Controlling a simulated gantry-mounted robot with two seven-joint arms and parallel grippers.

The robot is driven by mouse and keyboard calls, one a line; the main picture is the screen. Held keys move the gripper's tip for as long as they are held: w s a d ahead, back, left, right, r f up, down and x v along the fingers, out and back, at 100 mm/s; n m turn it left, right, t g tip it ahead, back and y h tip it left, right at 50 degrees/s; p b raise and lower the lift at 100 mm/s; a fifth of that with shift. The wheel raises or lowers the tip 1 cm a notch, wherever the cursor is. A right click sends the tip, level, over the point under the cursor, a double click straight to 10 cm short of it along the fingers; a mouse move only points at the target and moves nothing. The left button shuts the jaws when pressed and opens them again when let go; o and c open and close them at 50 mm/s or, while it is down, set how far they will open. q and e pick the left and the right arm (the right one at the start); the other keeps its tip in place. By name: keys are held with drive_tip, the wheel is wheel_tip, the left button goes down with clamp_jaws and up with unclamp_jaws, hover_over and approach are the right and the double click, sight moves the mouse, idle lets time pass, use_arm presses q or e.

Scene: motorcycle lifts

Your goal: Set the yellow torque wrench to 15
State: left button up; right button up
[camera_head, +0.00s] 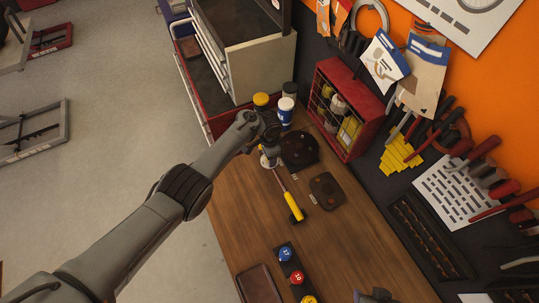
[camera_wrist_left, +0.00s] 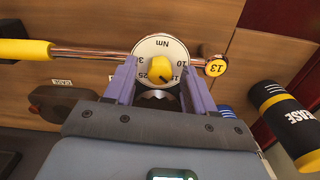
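The yellow torque wrench lies on the wooden bench, its yellow handle (camera_head: 293,206) toward the front and its coppery shaft leading to my left gripper (camera_head: 268,152). In the left wrist view, the white round dial (camera_wrist_left: 160,47) reads "Nm" and has numbers around a yellow knob (camera_wrist_left: 161,70). A 3 and a 25 show at its left; the numbers at right are partly hidden by a finger. I cannot tell the setting surely. My left gripper (camera_wrist_left: 160,82) has its fingers either side of the knob, with gaps between.
Blue (camera_head: 284,253) and red (camera_head: 297,277) numbered caps sit on a black strip nearer the front. A blue-white can (camera_head: 285,112) and other cans stand behind the gripper. A red rack (camera_head: 346,105) stands against the tool wall.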

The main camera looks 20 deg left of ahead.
use_arm(q)
wheel_tip(320, 180, up, 11)
drive_tip(key=p, duration=0.3)
drive_tip(key=shift+p, duration=0.35)
drive_tip(key=shift+f, duration=0.1)
idle(0.3)
